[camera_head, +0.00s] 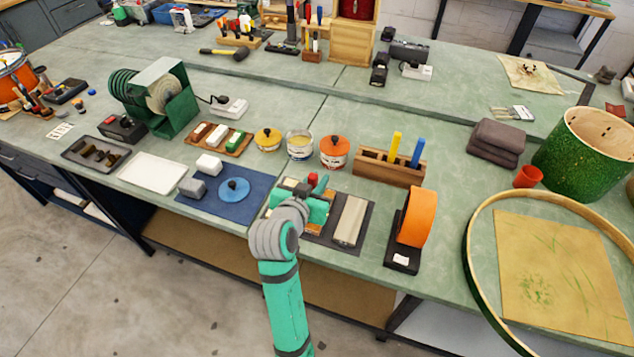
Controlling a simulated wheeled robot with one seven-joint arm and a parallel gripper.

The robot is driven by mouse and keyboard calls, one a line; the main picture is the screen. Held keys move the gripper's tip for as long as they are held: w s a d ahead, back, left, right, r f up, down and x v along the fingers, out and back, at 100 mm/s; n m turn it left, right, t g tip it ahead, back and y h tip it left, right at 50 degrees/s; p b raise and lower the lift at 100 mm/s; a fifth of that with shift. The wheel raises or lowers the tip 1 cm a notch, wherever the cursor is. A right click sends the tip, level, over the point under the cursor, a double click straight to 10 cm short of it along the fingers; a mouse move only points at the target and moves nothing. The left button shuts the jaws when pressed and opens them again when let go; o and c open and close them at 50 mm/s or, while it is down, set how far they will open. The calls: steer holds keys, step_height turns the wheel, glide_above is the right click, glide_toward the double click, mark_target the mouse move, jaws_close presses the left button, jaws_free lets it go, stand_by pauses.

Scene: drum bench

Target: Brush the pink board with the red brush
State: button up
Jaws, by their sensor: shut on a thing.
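My gripper (316,187) reaches over the front middle of the bench, its teal body and grey wrist covering part of a dark mat (325,238). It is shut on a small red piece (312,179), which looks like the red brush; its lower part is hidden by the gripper. A long pale beige block (350,220) lies on the mat just right of the gripper. I cannot make out a clearly pink board; a small pale surface shows beside the gripper, mostly covered. Whether the brush touches anything is hidden.
A blue mat (225,208) with a blue disc and grey and white blocks lies to the left. Behind stand yellow-lidded and orange-lidded tins (334,152) and a wooden rack (375,168). An orange roll (413,218) on a black stand is close right. A large hoop (468,255) lies farther right.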

steer(key=shift+w+d, duration=0.1)
steer(key=shift+d, duration=0.1)
steer(key=shift+w+d, duration=0.25)
steer(key=shift+w, duration=0.45)
steer(key=shift+w+d, duration=0.2)
steer(key=shift+w, duration=0.5)
steer(key=shift+w+f, duration=0.1)
steer(key=shift+w, duration=0.1)
steer(key=shift+w+d, duration=0.2)
steer(key=shift+w, duration=0.4)
steer(key=shift+w+d, duration=0.2)
steer(key=shift+w, duration=0.55)
steer(key=shift+w+d, duration=0.25)
steer(key=shift+w, duration=0.4)
steer(key=shift+w+d, duration=0.25)
steer(key=shift+w, duration=0.4)
